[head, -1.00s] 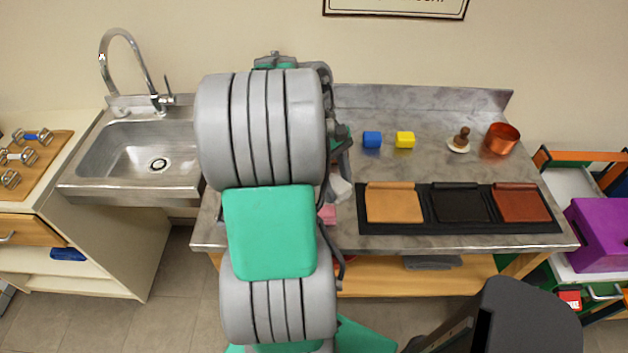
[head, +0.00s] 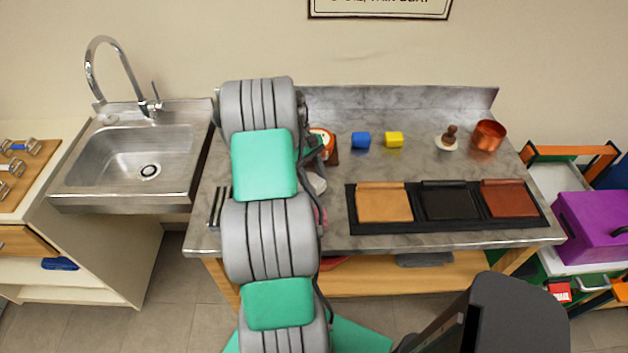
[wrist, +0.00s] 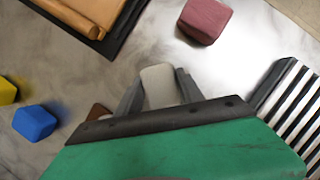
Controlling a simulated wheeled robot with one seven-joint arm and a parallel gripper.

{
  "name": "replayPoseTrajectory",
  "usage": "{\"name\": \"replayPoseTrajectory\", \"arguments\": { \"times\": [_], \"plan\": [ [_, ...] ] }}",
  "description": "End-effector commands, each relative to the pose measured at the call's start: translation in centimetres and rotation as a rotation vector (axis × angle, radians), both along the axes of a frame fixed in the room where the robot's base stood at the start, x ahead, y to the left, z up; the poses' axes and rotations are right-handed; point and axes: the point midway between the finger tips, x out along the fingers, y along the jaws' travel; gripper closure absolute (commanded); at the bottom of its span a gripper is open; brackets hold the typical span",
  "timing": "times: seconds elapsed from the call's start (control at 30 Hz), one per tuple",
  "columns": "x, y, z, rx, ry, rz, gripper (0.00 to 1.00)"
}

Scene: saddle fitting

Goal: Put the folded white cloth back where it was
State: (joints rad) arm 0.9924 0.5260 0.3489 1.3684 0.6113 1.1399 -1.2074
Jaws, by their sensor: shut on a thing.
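The folded white cloth (wrist: 158,78) is a small pale pad between the fingers of my gripper (wrist: 160,90) in the wrist view. The gripper is shut on it and holds it over the grey worktop. In the head view a pale bit of the cloth (head: 317,183) shows just right of my arm, left of the leather samples. My arm hides most of the gripper there. I cannot tell how high the cloth is above the surface.
A dark red block (wrist: 203,20) and a black-and-white striped thing (wrist: 296,108) lie nearby. Blue (head: 361,140) and yellow (head: 394,139) cubes, a black tray (head: 352,216) of leather pieces and a copper pot (head: 488,135) stand right. A sink (head: 130,155) is left.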

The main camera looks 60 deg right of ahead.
Motion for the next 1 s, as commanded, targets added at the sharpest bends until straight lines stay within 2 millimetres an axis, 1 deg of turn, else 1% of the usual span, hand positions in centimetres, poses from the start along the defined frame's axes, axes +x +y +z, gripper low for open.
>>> {"name": "replayPoseTrajectory", "arguments": {
  "times": [0.17, 0.2, 0.43, 0.67, 0.77, 0.87, 0.97, 1.0],
  "plan": [
    [0.0, 0.0, -0.4, 0.001, 0.001, 0.0, 0.93],
    [0.0, 0.0, -0.3, 0.0, 0.0, 0.0, 0.52],
    [0.0, 0.0, -0.3, 0.0, 0.001, 0.0, 0.34],
    [0.0, 0.0, -0.2, 0.0, 0.0, 0.0, 0.34],
    [0.1, -0.1, 0.4, -0.001, 0.0, -0.001, 0.34],
    [0.9, -0.3, 2.0, -0.003, -0.002, 0.0, 0.34],
    [1.8, -0.6, 4.6, -0.005, -0.002, 0.001, 0.34],
    [2.2, -0.7, 5.8, -0.003, -0.001, 0.0, 0.34]
  ]
}}
